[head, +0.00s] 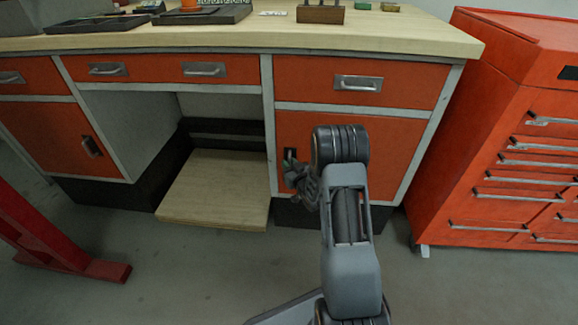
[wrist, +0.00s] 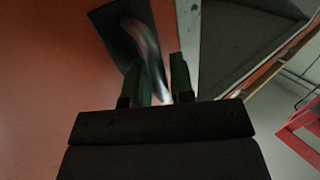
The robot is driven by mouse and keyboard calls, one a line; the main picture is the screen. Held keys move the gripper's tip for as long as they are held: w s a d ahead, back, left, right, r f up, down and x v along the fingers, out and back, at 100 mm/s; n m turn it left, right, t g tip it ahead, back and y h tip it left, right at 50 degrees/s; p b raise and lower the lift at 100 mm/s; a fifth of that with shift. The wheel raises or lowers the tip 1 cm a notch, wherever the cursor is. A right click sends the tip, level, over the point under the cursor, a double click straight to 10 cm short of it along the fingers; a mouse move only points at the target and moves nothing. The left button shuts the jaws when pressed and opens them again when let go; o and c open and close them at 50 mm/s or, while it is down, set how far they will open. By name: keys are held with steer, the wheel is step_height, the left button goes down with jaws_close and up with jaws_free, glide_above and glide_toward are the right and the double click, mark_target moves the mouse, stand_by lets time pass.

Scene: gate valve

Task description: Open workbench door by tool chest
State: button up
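The workbench door by the tool chest is the orange door (head: 395,160) under the right-hand drawer. It looks shut in the head view. Its handle, a metal bar on a dark plate, shows in the wrist view (wrist: 148,48). In the head view the dark plate (head: 290,153) is at the door's left edge, mostly behind my gripper. My gripper (head: 294,176) is at that handle. In the wrist view its two fingers (wrist: 164,68) are apart, with the handle's near end between them. I cannot tell whether they press on it.
The orange tool chest (head: 480,130) stands close on the right. An open kneehole with a low wooden board (head: 215,190) is left of the door. A red frame foot (head: 105,270) is on the floor at left. The floor (head: 470,290) at lower right is clear.

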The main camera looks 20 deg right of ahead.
steer(key=shift+c, duration=0.3)
jaws_close()
